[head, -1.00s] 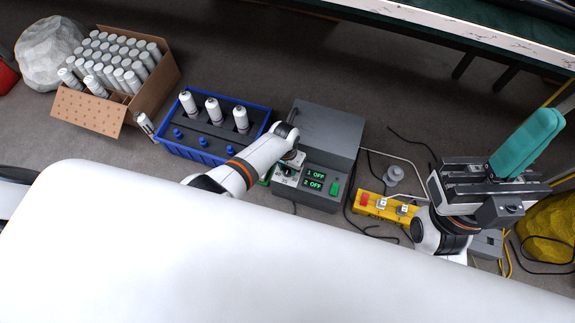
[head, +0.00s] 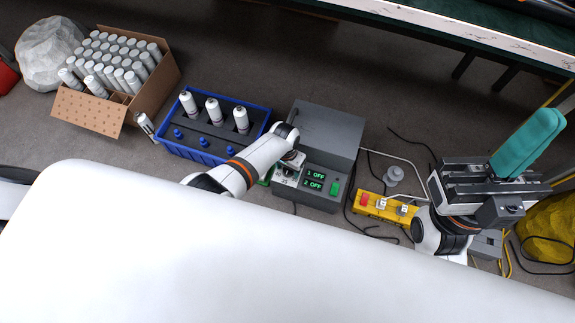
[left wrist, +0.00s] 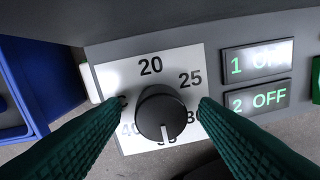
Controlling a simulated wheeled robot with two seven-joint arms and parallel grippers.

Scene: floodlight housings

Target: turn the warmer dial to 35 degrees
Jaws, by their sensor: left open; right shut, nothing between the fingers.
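The warmer is a grey box (head: 322,139) with a sloped front panel. Its black dial (left wrist: 161,113) sits on a white plate (left wrist: 110,75) marked 20, 25, 30, 35 and 40 in the left wrist view. The dial's white pointer line points down at the bottom label, which looks like 35 and is partly hidden by the dial. My left gripper (left wrist: 162,108) is open, its teal fingers on either side of the dial; contact cannot be told. My right gripper (head: 528,143) is shut and empty, off to the right.
Displays on the warmer (head: 315,180) read 1 OFF and 2 OFF. A blue crate (head: 190,153) with white bottles stands left of it, near a cardboard box (head: 90,111) of cans. A yellow switch box (head: 371,205) and loose cables lie to the right.

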